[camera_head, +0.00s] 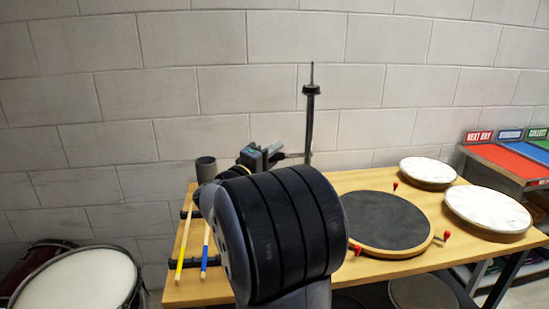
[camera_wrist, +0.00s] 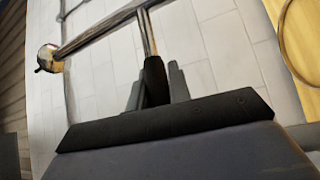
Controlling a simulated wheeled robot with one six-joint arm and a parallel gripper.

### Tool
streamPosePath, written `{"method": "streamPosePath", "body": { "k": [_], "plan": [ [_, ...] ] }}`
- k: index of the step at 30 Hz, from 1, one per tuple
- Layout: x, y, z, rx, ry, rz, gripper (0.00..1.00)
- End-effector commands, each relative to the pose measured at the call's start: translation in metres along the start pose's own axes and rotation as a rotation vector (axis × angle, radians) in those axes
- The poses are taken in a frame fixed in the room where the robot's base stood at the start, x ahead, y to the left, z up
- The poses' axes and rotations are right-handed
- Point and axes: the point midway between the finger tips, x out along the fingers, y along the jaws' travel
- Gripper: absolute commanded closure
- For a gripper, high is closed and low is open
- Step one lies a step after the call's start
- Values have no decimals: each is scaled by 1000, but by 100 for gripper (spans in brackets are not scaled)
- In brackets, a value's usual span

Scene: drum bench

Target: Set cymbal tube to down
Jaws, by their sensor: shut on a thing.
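The cymbal tube (camera_head: 309,130) stands upright behind the bench, a thin dark post with a black collar and a spike on top. In the wrist view the tube (camera_wrist: 100,34) runs slantwise, with a brassy round end at the left. A thin metal side rod (camera_wrist: 147,32) branches from it and ends in a black grip (camera_wrist: 155,80). My gripper (camera_head: 277,153) is at the left of the tube. In the wrist view my gripper (camera_wrist: 156,84) has its grey fingers on both sides of the black grip, shut on it. My arm hides the tube's lower part.
The wooden bench (camera_head: 372,180) carries a round dark pad (camera_head: 388,222), two white pads (camera_head: 487,209), small red knobs and two drumsticks (camera_head: 205,250). A drum (camera_head: 75,290) is at lower left, a coloured-panel stand (camera_head: 510,160) at right.

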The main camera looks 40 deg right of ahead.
Motion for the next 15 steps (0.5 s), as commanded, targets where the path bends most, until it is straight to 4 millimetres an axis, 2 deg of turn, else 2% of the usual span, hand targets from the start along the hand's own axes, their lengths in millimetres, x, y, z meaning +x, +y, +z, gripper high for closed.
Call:
{"method": "streamPosePath", "body": {
  "k": [1,15],
  "plan": [
    [-3,-20,3,0,0,-2,100],
    [-12,-85,12,0,0,-2,100]
  ]
}}
